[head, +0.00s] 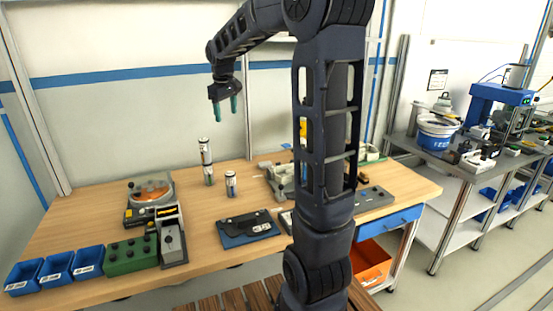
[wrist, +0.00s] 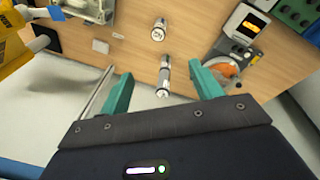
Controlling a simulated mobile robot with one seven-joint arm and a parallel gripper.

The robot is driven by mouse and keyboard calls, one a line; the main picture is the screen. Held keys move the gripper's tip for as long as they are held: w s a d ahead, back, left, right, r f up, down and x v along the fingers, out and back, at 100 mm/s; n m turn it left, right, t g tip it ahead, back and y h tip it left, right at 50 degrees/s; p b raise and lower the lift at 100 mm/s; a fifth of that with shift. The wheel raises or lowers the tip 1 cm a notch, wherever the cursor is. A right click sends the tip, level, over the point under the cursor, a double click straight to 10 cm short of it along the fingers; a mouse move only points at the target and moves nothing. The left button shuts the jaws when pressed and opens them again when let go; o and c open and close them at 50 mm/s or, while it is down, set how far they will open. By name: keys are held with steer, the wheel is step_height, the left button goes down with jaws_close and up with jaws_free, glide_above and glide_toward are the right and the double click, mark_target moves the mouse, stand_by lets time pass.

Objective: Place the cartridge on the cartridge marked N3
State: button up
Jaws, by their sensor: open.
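Two white-and-dark cartridges stand end on end as a tall column on the wooden bench, the upper cartridge (head: 205,148) resting on the lower cartridge (head: 208,174). The column (wrist: 165,75) also shows in the wrist view, between my fingers in the picture. A single cartridge (head: 230,184) stands upright a little to the right and nearer; it also shows in the wrist view (wrist: 158,31). My gripper (head: 226,107) is open and empty, raised above the column and slightly to its right, touching nothing. The markings are too small to read, so I cannot tell which is N3.
The bench (head: 120,218) holds a round orange-dished device (head: 151,190), blue bins (head: 57,268), a green box (head: 131,254) and a dark blue folder-like pad (head: 247,229). Grey fixtures (head: 277,180) stand right of the cartridges. The space around the cartridges is clear.

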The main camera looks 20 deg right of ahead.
steer(key=s+d+f+m+t, duration=0.1)
steer(key=s+d+f+m, duration=0.1)
steer(key=s, duration=0.8)
steer(key=s+d+f+m, duration=0.2)
steer(key=s, duration=0.8)
steer(key=s+d+f+m+t, duration=0.1)
steer(key=s+d+f+m, duration=0.1)
steer(key=s, duration=0.9)
steer(key=shift+d+f+m+t, duration=0.15)
steer(key=shift+d+m+t, duration=0.15)
steer(key=shift+d+m, duration=0.15)
